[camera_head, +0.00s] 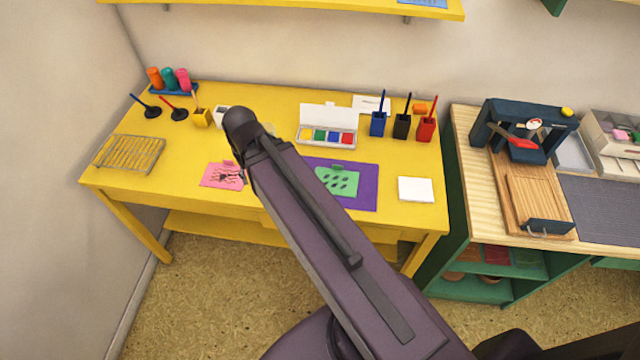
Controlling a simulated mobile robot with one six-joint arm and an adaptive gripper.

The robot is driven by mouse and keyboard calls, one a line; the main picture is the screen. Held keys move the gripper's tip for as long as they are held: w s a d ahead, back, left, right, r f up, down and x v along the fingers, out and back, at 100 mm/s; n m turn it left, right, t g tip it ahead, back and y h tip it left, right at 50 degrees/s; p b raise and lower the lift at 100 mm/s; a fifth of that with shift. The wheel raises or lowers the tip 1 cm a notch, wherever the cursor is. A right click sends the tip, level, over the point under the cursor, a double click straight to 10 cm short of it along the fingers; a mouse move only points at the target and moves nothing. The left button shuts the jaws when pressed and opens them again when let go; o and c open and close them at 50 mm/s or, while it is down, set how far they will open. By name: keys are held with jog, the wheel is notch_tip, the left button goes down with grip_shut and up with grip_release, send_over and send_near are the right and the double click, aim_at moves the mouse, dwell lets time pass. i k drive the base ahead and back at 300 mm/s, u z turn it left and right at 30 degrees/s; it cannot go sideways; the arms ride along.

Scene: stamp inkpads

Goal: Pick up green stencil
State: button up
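The green stencil (345,187) is a flat green sheet with dark oval marks and a small tab at its top. It lies on a purple mat (367,205) near the front middle of the yellow table (280,212). My dark arm crosses the picture in front of the mat and hides its left part and perhaps the stencil's left edge. My gripper cannot be made out; only the arm's links and a rounded joint show, above the table left of the stencil.
A pink stencil (217,176) lies left of the arm. A white pad (415,189) lies right of the mat. An open inkpad box (328,127) stands behind it, with blue, black and red holders (426,129) at the back right. A wire rack (129,154) is at the left.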

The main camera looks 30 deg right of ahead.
aim_at(339, 182)
jog(key=u, duration=1.05)
jog(key=k, duration=1.2)
jog(key=z, duration=0.15)
